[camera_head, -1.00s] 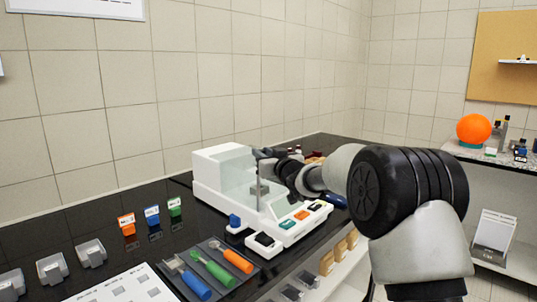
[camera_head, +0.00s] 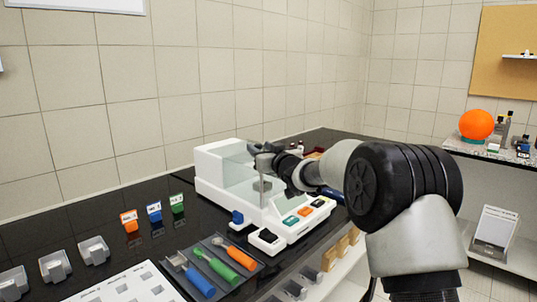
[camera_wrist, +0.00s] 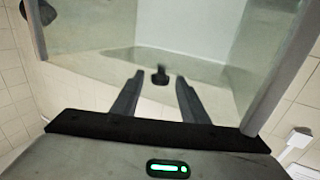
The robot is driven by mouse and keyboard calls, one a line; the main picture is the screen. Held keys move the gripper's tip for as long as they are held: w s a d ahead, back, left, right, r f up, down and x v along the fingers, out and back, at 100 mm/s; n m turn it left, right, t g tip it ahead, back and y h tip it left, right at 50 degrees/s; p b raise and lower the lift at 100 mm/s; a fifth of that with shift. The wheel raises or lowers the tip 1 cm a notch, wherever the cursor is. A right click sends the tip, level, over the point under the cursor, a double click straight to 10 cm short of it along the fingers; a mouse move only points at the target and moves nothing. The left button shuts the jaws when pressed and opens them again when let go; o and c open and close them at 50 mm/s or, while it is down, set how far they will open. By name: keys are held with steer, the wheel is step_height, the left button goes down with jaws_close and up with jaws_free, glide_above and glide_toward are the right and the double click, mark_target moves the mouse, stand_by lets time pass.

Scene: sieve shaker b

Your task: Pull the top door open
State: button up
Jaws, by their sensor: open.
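A white machine (camera_head: 217,184) with a clear see-through chamber (camera_head: 236,172) stands on the dark bench in the head view. My gripper (camera_head: 257,149) is at the chamber's upper right edge. In the wrist view the fingers of my gripper (camera_wrist: 159,84) are apart, with nothing visibly clamped between them. A small dark knob (camera_wrist: 160,76) shows between the fingertips; I cannot tell whether it is on the door or inside. Clear panels with grey edges (camera_wrist: 281,70) surround that view. I cannot make out the top door's exact outline or whether a finger touches it.
Coloured buttons (camera_head: 291,220) line the machine's front. A dark tray (camera_head: 222,245) with colour-handled tools lies in front. Coloured clips (camera_head: 154,211) and clear-grey holders (camera_head: 94,250) stand to the left. The tiled wall (camera_head: 150,90) is close behind.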

steer(key=v, duration=1.7)
steer(key=shift+p, duration=0.45)
steer(key=shift+s+a, duration=0.1)
steer(key=shift+s, duration=0.05)
